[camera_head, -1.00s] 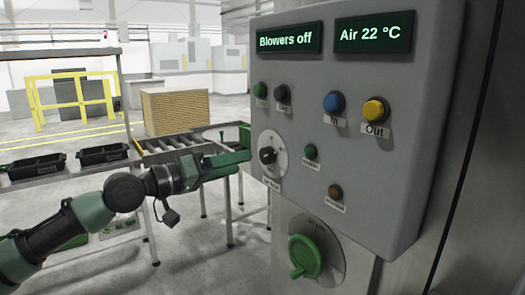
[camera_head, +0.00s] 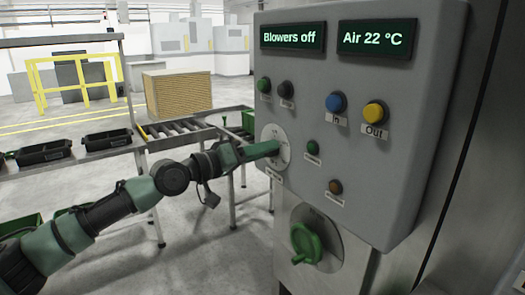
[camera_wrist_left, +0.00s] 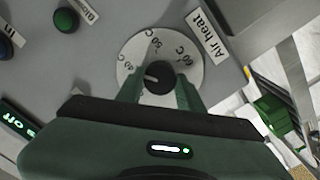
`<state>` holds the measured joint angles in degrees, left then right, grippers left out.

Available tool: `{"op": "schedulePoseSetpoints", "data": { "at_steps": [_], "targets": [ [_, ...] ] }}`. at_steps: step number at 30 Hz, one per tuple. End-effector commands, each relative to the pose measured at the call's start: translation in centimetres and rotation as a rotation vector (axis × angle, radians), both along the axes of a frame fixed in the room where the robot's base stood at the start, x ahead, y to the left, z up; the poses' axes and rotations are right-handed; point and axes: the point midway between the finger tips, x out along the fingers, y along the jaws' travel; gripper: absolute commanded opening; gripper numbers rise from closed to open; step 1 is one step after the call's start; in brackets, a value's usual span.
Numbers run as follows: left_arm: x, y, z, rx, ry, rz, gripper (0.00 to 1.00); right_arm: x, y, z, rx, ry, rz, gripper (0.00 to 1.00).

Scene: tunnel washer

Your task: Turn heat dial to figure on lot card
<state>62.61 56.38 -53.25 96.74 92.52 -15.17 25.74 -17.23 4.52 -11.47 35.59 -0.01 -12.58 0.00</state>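The heat dial (camera_head: 284,159) is a white disc on the lower left of the grey panel, partly hidden by my left gripper (camera_head: 272,149). In the left wrist view the dial (camera_wrist_left: 133,55) carries °C figures around a black knob (camera_wrist_left: 158,77), under an "Air heat" label (camera_wrist_left: 207,36). A pale mark on the knob points left, towards the figure that looks like 40. My left gripper's fingers (camera_wrist_left: 159,90) are open, one on each side of the knob; contact cannot be told. No lot card shows. My right gripper is out of view.
The grey panel (camera_head: 385,185) has displays reading "Blowers off" (camera_head: 293,37) and "Air 22 °C" (camera_head: 376,39), several buttons, and a green rotary handle (camera_head: 306,243) below. Black trays (camera_head: 44,152), a roller conveyor (camera_head: 180,132) and a brown stack (camera_head: 178,94) stand left.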

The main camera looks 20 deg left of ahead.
Motion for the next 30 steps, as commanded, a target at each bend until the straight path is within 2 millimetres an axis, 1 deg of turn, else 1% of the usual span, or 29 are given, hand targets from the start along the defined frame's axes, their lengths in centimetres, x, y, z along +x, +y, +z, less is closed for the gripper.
{"op": "schedulePoseSetpoints", "data": {
  "at_steps": [3,8,14,24,30],
  "targets": [
    [0.0,0.0,0.0,0.0,0.001,0.001,0.0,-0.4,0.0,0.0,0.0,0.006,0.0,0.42],
    [0.0,0.1,-0.1,0.011,-0.008,0.001,0.0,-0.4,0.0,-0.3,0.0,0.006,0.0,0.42],
    [0.0,0.0,-0.4,0.066,-0.052,0.001,0.0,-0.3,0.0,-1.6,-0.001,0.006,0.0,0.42],
    [0.0,0.0,-0.5,0.278,-0.219,0.001,0.0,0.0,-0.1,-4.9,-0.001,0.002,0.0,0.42],
    [0.0,0.0,-0.4,0.429,-0.336,0.001,0.0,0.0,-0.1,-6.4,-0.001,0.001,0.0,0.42]
  ]
}}
